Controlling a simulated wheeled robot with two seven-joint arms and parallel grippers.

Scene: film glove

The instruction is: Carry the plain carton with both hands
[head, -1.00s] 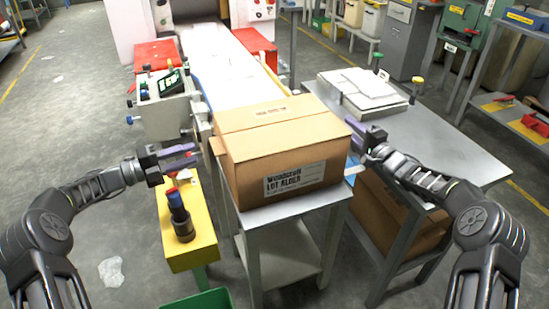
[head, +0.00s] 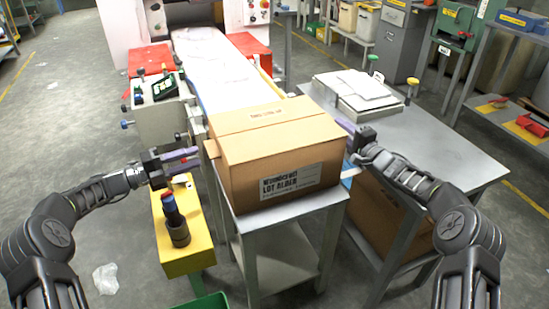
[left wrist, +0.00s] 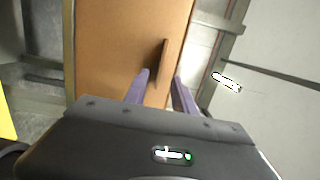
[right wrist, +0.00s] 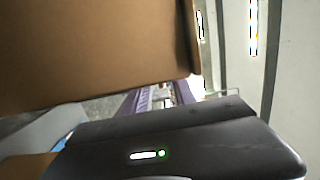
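The plain carton (head: 245,185) is a closed brown box with a printed white label on its front. It rests upright on a grey metal stand (head: 290,214) at the end of the conveyor. My left gripper (head: 197,157) is open beside the carton's left side; in the left wrist view a thin cardboard flap (left wrist: 160,62) projects from the carton (left wrist: 115,45) ahead of and between the purple fingers (left wrist: 163,80). My right gripper (head: 342,126) is open by the carton's right side. In the right wrist view the carton (right wrist: 85,45) fills the upper left, and contact with the fingers (right wrist: 157,92) is unclear.
A yellow bench (head: 186,258) with a dark cylindrical tool (head: 175,222) stands below my left gripper. A grey table (head: 440,158) with a stack of papers (head: 358,86) is at right, another carton (head: 375,225) beneath it. The conveyor (head: 215,65) runs behind the carton.

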